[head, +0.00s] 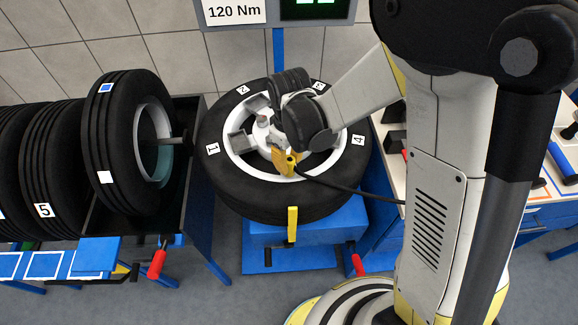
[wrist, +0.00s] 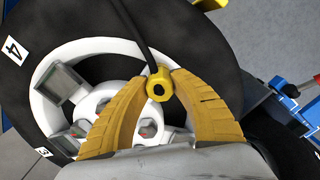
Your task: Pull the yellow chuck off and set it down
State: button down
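The yellow chuck (wrist: 159,86) has a dark round opening in its end and a black hose running from it. It sits at the wheel rim, between the two yellow fingertips of my gripper (wrist: 160,80) in the wrist view. The fingers touch it on both sides, so my gripper looks shut on it. In the head view the chuck (head: 291,161) shows at the front of the white rim, beside my gripper (head: 283,158). Whether the chuck is on a valve is hidden. The tyre (head: 250,197) lies flat with numbered white labels.
The tyre rests on a blue stand (head: 305,235) with a yellow upright piece (head: 292,224) at its front. The hose (head: 350,190) runs right towards a workbench (head: 395,168) with tools. A rack of upright tyres (head: 115,140) stands left.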

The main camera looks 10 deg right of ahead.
aim_at(289, 159)
jog(key=shift+r+p, duration=0.35)
jog(key=shift+r, duration=0.25)
dwell(0.7)
jog(key=shift+r+p, duration=1)
jog(key=shift+r, duration=0.6)
